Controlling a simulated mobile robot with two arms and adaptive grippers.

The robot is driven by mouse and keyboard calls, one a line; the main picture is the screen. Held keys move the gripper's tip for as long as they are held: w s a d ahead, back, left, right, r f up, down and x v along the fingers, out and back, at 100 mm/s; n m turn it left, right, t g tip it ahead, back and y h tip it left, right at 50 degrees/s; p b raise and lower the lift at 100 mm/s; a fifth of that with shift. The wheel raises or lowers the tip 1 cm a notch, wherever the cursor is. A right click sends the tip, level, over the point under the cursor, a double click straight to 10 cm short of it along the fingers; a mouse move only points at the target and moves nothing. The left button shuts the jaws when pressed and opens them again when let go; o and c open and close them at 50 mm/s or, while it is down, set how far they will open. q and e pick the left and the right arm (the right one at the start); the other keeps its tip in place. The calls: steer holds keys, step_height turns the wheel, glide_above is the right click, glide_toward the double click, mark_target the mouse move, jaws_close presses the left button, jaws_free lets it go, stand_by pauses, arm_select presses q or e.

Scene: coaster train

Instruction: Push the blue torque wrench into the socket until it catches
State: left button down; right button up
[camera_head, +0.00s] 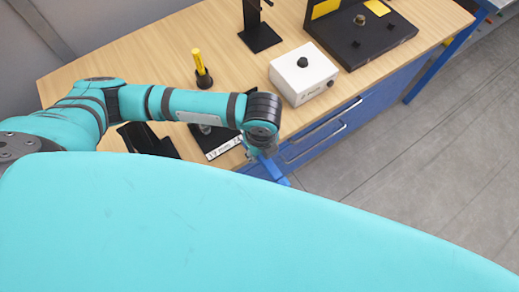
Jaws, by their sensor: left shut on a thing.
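My left arm comes in from the left over the bench and its wrist bends down at the bench's front edge. My left gripper (262,155) is small and mostly hidden under the wrist. It is shut on a bright blue piece, which looks like the blue torque wrench (273,172). The wrench's lower end is hidden behind my teal body. A black plate with a white label reading "17 mm" (222,148) lies beside the gripper, partly under my arm. A small grey metal part shows on it; I cannot tell whether it is the socket. My right gripper is out of view.
On the wooden bench (150,55) stand a yellow-handled tool in a black holder (203,75), a white box with a black knob (303,74), a black stand (260,37) and a black panel (362,35). Blue drawers (325,131) face the grey floor (430,150).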

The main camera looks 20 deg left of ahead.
mark_target(270, 164)
arm_select(q)
steer(key=shift+r, duration=0.1)
stand_by(0.4)
steer(key=shift+s+d+p, duration=0.15)
steer(key=shift+d+p, duration=0.15)
steer(key=shift+p, duration=0.05)
steer(key=shift+s+d+p, duration=0.9)
steer(key=shift+s+d, duration=0.3)
steer(key=shift+d, duration=0.25)
